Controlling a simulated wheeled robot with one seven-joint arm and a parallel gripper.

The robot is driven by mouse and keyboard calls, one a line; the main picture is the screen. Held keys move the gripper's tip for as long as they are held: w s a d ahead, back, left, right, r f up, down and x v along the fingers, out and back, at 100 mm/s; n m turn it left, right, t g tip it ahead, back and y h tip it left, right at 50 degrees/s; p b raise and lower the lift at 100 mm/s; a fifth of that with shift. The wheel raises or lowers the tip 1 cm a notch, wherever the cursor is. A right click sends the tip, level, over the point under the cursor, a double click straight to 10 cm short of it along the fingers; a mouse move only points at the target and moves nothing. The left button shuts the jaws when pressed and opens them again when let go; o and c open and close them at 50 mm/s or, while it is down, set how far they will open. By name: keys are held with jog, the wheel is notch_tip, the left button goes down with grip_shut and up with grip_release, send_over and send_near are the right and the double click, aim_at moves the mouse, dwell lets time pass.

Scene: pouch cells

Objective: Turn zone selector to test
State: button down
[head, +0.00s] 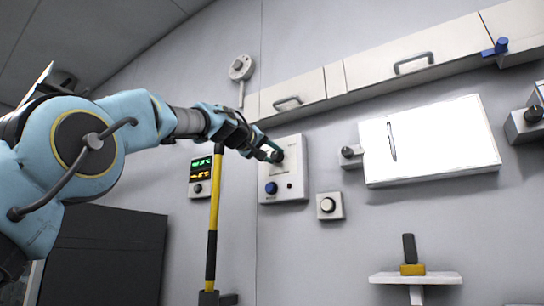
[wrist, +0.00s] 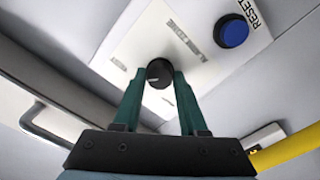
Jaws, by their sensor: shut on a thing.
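The zone selector is a round black knob (wrist: 160,73) on a pale wall panel (wrist: 122,38). In the wrist view my gripper (wrist: 159,80) has one green finger on each side of the knob, shut on it. In the head view my gripper (head: 272,154) reaches the upper part of the same panel (head: 298,183) and hides the knob there. The lettering beside the knob is too blurred to read, so I cannot tell which position it points to.
A blue button (wrist: 233,31) marked RESET sits on the same panel. A yellow and black post (head: 214,205) stands left of it, near a small display box (head: 200,176). Cabinets with handles (head: 413,63) run above. A shelf (head: 416,278) is at lower right.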

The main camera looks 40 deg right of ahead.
jog(key=shift+f+m, duration=0.15)
jog(key=shift+m, duration=0.15)
jog(key=shift+c, duration=2.2)
grip_release()
jog(key=b+v, duration=0.6)
jog(key=v, duration=0.4)
jog(key=shift+a, duration=0.35)
jog(key=shift+s, duration=0.1)
